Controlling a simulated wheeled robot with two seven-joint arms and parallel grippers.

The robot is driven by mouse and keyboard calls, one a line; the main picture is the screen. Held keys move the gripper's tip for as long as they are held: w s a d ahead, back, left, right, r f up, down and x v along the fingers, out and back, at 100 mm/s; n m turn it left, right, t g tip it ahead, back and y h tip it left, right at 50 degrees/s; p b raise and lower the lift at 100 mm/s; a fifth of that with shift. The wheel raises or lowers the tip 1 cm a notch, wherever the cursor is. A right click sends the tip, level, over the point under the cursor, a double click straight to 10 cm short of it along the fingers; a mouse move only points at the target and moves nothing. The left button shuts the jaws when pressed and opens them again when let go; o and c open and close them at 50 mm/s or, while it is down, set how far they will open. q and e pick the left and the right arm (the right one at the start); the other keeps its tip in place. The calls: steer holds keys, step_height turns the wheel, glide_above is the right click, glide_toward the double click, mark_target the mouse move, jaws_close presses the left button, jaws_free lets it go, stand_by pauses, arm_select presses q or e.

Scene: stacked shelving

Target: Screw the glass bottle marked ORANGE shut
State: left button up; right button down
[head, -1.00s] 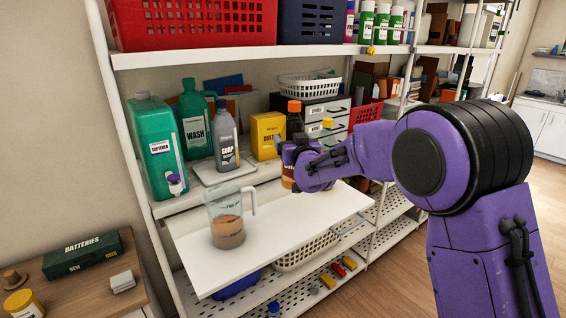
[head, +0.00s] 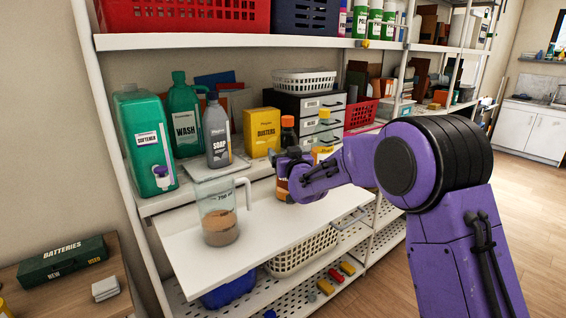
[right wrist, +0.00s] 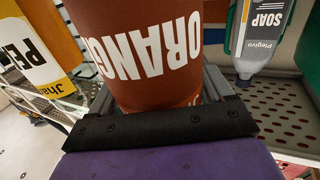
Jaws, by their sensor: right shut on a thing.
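The brown ORANGE bottle (head: 283,190) stands roughly upright at the back right of the white pull-out board (head: 185,262). An orange-red cap (head: 287,121) shows at its top; how tightly it sits cannot be seen. My right gripper (head: 284,168) is shut around the bottle's body and hides its middle in the head view. In the right wrist view the ORANGE lettering on the bottle (right wrist: 140,50) appears upside down, with the jaws on both sides. Whether the base touches the board is unclear. My left gripper is not in view.
A measuring jug (head: 219,215) with brown liquid stands at the board's left. A yellow-capped bottle (head: 322,152) is close to the right. Behind stand a grey SOAP bottle (head: 217,135) and a yellow DUSTERS box (head: 260,130). The board's front middle is clear.

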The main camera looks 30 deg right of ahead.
steer(key=shift+s+r, duration=0.1)
steer(key=shift+s, duration=0.2)
steer(key=shift+c, duration=0.4)
jaws_free()
steer(key=shift+o, duration=0.4)
steer(key=shift+w, duration=0.1)
steer(key=b+v, duration=0.1)
steer(key=v, duration=1.1)
steer(key=shift+b, duration=0.3)
